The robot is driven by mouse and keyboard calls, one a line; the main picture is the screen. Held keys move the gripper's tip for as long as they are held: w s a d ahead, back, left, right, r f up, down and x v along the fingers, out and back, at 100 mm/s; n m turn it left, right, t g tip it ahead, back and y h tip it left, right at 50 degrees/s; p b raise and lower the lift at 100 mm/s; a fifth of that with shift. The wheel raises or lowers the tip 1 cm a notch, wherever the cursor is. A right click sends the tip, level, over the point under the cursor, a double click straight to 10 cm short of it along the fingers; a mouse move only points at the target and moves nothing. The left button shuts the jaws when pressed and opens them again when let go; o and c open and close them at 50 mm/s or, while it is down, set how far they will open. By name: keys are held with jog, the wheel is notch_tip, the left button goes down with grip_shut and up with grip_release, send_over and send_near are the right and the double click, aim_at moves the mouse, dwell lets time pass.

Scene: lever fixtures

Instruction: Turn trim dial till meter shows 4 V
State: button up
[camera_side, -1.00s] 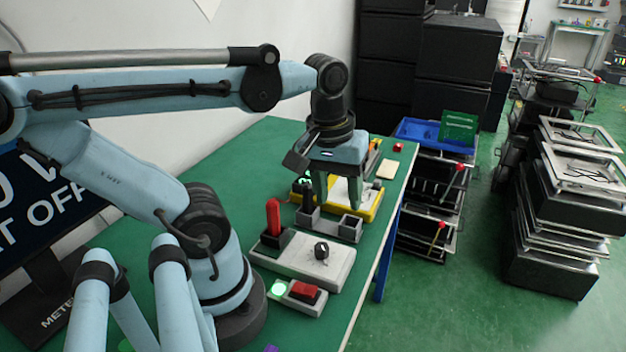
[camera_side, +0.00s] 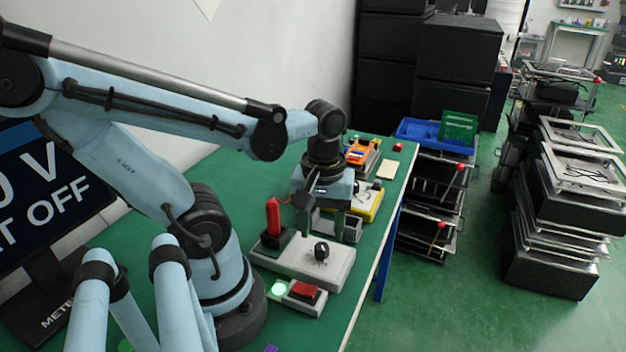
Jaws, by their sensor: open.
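The likely trim dial is a small black knob (camera_side: 321,250) with marks around it, on a pale grey plate (camera_side: 301,262). A red lever handle (camera_side: 273,215) stands upright at the plate's left end. My gripper (camera_side: 322,224) points down, open, above and slightly behind the knob, with nothing seen between its fingers. I see no contact with the knob. The meter screen (camera_side: 45,185) at the left edge is partly cut off and partly behind my arm. Its visible text ends in "0 V" and "T OFF"; the full reading cannot be told.
In front of the plate are a lit green lamp (camera_side: 279,288) and a red switch (camera_side: 305,291). Behind my gripper are a grey bracket (camera_side: 351,229), a yellow fixture (camera_side: 370,197) and an orange device (camera_side: 361,152). The green table (camera_side: 228,165) is clear at the back left; its edge runs close on the right.

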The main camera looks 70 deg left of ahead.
aim_at(321, 247)
jog(key=shift+f, duration=2)
grip_shut()
